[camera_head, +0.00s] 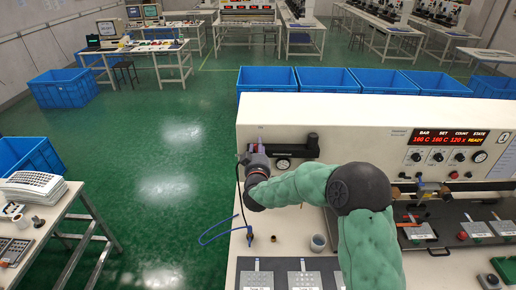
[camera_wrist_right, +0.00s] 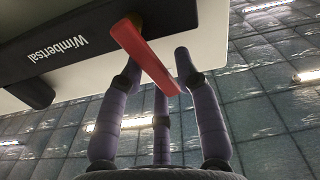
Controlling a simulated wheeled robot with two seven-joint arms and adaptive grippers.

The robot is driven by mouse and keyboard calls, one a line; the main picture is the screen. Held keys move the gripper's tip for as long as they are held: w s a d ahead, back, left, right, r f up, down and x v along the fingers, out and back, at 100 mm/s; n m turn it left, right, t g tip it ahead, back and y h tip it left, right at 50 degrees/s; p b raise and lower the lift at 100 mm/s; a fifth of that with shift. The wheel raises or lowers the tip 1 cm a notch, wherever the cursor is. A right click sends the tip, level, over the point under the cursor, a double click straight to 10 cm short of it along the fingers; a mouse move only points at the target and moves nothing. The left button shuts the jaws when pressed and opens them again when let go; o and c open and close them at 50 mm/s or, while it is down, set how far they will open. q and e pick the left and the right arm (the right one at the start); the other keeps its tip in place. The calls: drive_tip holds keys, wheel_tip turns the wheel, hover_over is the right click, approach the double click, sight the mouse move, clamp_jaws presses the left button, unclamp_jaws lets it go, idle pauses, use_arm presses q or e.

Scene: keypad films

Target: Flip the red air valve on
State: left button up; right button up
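The red valve lever (camera_wrist_right: 148,57) shows in the right wrist view as a long flat bar. It slants from a dark body marked "Wimbertsal" (camera_wrist_right: 75,50) down between my fingers. My right gripper (camera_wrist_right: 157,65) has its fingers spread around the lever's free end, with gaps showing; I cannot tell whether any finger touches it. In the head view my right gripper (camera_head: 257,150) is at the left end of the machine's upright panel, beside a dark cylinder and a round gauge (camera_head: 283,164). It hides the lever there. My left gripper is not in view.
The machine's control panel (camera_head: 447,155) has a red-lit display reading 160 C, 160 C, 120 and "READY". Below, two grey plates (camera_head: 305,279), a small cup (camera_head: 318,242) and a blue hose (camera_head: 220,230) are on the worktop. Blue bins (camera_head: 325,80) stand behind the panel.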

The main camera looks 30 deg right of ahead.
clamp_jaws()
drive_tip(key=m+b, duration=0.1)
drive_tip(key=b, duration=0.1)
drive_tip(key=m+b, duration=0.1)
drive_tip(key=b, duration=0.1)
drive_tip(key=shift+s+d+f, duration=0.1)
drive_tip(key=shift+s+d, duration=0.2)
drive_tip(key=shift+d, duration=0.1)
drive_tip(key=shift+s+d+m+b, duration=0.1)
drive_tip(key=shift+d+m+b, duration=0.1)
drive_tip(key=shift+m+b, duration=0.55)
unclamp_jaws()
